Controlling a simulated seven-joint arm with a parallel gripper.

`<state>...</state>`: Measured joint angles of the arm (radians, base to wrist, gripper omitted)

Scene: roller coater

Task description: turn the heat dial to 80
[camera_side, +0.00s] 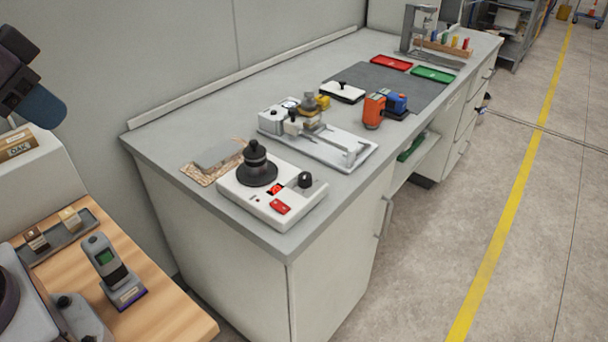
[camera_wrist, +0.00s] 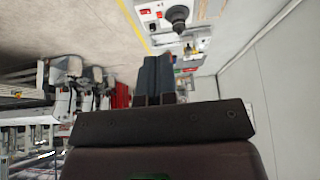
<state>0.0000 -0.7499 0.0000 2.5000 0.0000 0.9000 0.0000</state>
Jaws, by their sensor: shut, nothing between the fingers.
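A white device (camera_side: 250,198) stands at the near corner of the bench. A small black dial (camera_side: 304,180) sits on its right side, next to a red switch (camera_side: 280,207) and a small red display (camera_side: 275,188). I take this to be the heat dial; its marks and setting are too small to read. A stepped black round piece (camera_side: 257,165) stands on the device. In the wrist view the black round piece (camera_wrist: 179,15) and the red switch (camera_wrist: 145,12) show at the top. My gripper (camera_wrist: 156,60) is shut and empty, well apart from the device.
A white roller unit (camera_side: 350,155) on a tray stands behind the device. A wooden table (camera_side: 185,315) with a grey handheld meter (camera_side: 103,258) is at lower left.

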